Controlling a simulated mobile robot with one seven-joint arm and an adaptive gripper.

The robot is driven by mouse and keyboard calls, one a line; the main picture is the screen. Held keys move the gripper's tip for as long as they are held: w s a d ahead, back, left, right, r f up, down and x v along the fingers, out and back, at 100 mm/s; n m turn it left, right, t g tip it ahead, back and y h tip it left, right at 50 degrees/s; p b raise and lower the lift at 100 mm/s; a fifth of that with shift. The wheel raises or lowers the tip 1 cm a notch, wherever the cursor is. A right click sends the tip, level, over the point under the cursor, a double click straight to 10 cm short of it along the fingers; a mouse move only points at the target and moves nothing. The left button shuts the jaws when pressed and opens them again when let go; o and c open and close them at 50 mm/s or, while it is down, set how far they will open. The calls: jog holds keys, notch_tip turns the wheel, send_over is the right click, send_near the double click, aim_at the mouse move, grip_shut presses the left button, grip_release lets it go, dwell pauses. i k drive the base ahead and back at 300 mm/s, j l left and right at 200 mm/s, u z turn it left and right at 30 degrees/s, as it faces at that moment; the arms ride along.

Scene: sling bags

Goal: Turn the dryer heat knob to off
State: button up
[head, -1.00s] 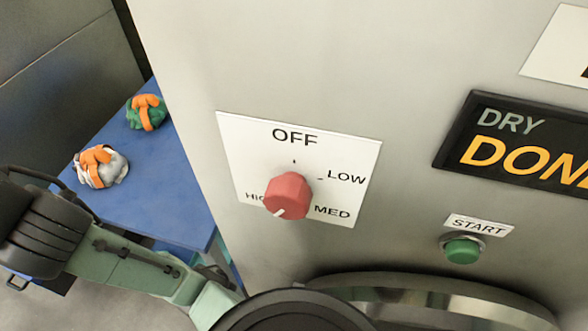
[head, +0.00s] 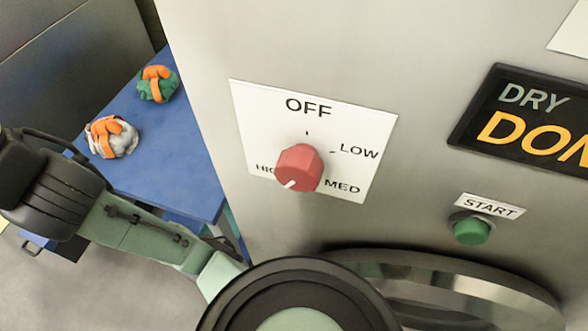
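The red heat knob (head: 299,168) sits on a white label plate (head: 262,110) on the dryer's front panel. The plate reads OFF at the top, LOW at the right, MED at the lower right and a partly hidden HIGH at the left. The knob's white pointer mark faces the lower left, between HIGH and MED, away from OFF. My green and black arm crosses the lower left and bottom of the head view, below the knob. My gripper is not in view, and nothing is seen touching the knob.
A green START button (head: 472,231) is at the right, below a dark display (head: 525,125) reading DRY DON, cut off. A metal rim (head: 460,283) juts out below. A blue table (head: 165,185) at the left holds two orange-strapped bundles, one green (head: 157,85), one white (head: 112,137).

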aim_at(299, 168)
jog(key=k+u, duration=0.1)
jog(key=k, duration=0.9)
